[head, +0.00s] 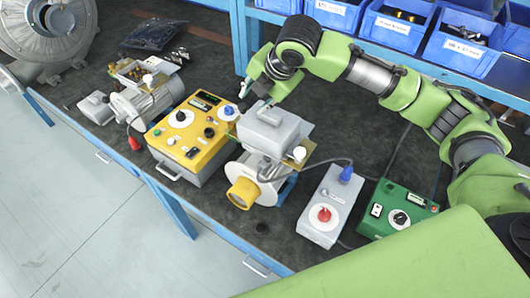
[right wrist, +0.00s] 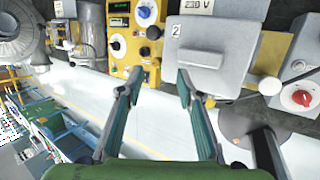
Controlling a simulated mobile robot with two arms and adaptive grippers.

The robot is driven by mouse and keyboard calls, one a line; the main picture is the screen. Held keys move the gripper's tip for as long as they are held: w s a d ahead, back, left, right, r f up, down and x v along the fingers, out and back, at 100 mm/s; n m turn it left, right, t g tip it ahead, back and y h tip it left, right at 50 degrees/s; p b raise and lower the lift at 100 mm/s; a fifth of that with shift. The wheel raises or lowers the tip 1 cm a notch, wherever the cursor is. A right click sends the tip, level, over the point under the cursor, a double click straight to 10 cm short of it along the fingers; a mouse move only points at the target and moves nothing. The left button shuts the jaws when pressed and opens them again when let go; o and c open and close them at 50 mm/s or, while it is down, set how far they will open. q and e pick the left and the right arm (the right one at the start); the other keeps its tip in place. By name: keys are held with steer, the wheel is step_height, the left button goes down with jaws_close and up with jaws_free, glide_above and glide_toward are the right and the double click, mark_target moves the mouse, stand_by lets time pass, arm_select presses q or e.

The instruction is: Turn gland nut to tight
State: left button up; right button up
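A motor stands mid-bench with a grey terminal box (head: 270,128) on top and a yellow end (head: 242,193). A small white round fitting, which looks like the gland nut (head: 299,153), sits at the box's right side, with a dark cable nearby. In the right wrist view the white fitting (right wrist: 270,86) is right of the grey box (right wrist: 214,58). My right gripper (head: 254,92) is above the box's far left edge, apart from the nut. In the right wrist view its fingers (right wrist: 158,82) are spread with nothing between them. My left gripper is not in view.
A yellow control box (head: 182,152) stands left of the motor. A grey box with a red knob (head: 323,214) and a green box (head: 420,208) stand to the right. Blue bins (head: 400,28) line the back. A smaller motor (head: 140,103) is farther left.

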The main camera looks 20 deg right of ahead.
mark_target(262, 163)
steer(key=s+f+g+h+p, duration=0.1)
steer(key=s+f+g, duration=0.3)
steer(key=s, duration=0.5)
steer(key=shift+g, duration=0.4)
steer(key=f+p, duration=0.1)
steer(key=f, duration=0.3)
steer(key=f+p, duration=0.1)
steer(key=f, duration=0.3)
steer(key=w+a+f+p, duration=0.1)
steer(key=f+p, duration=0.1)
steer(key=f, duration=0.2)
steer(key=shift+f, duration=0.2)
jaws_close()
